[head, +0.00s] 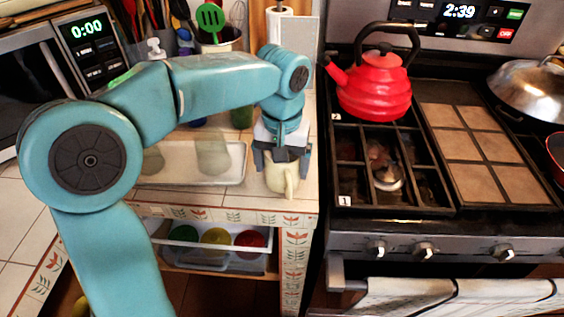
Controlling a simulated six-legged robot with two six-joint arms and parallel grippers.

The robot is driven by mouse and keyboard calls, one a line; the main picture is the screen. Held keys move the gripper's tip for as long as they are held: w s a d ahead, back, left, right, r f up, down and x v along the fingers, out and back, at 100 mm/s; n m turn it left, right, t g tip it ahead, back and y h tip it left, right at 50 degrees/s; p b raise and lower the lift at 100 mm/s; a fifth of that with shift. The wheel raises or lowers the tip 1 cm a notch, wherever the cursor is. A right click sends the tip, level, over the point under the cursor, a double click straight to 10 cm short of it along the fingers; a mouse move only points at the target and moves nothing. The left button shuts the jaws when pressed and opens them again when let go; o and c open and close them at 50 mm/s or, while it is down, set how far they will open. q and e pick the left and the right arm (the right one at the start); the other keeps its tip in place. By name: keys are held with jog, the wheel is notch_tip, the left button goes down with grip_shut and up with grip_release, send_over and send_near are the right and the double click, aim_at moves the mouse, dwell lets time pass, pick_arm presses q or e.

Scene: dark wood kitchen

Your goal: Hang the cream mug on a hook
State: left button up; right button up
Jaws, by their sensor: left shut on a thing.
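The cream mug (284,181) is at the right end of the tiled counter, close to its front edge. My left gripper (282,158) points down over the mug and is shut on its upper part, which hides the mug's rim. I cannot tell whether the mug's base touches the counter. No hook can be made out in this view. My right gripper is not in view.
A red kettle (372,88) stands on the stove to the right. Utensils, including a green slotted spatula (211,20), stand behind my arm. An open shelf below holds a bin with colored bowls (216,240).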

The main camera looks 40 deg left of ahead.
pick_arm(q)
jog(key=shift+f, duration=0.25)
jog(key=o, duration=1.1)
jog(key=shift+b, duration=0.35)
notch_tip(320, 180, up, 16)
jog(key=s+p, duration=0.1)
jog(key=p, duration=0.3)
jog(key=shift+d+r, duration=0.25)
jog(key=shift+d, duration=0.05)
